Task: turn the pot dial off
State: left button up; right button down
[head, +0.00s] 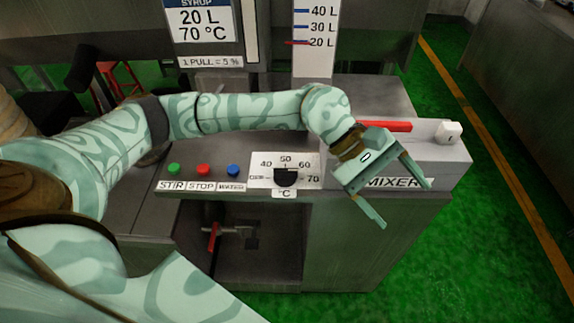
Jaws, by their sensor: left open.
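The pot dial (286,178) is a small black knob on the front edge of the console, with a white temperature scale behind it marked 40, 50, 60 and 70. A small °C label sits just below it. I cannot tell which mark the knob points to. My left arm reaches over the console above the dial. My left gripper (406,207) is open and empty, to the right of the dial and in front of the MIXER panel, apart from the dial. My right gripper is not in view.
Green, red and blue buttons (203,170) labelled STIR, STOP and WATER lie left of the dial. A grey MIXER box (450,165) with a red bar (385,126) and a white switch (449,132) stands at the right. A red-handled valve (212,238) is below. Green floor is open at right.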

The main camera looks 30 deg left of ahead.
pick_arm(q)
jog(key=w+a+f+m+y, duration=0.1)
jog(key=w+a+m+y, duration=0.25)
jog(key=a+y, duration=0.8)
notch_tip(320, 180, up, 2)
send_over(286, 169)
jog(key=shift+t, duration=0.4)
notch_tip(286, 169, down, 15)
jog(key=b, duration=0.3)
jog(key=shift+f+b, duration=0.2)
jog(key=shift+b, duration=0.15)
jog(key=c, duration=1)
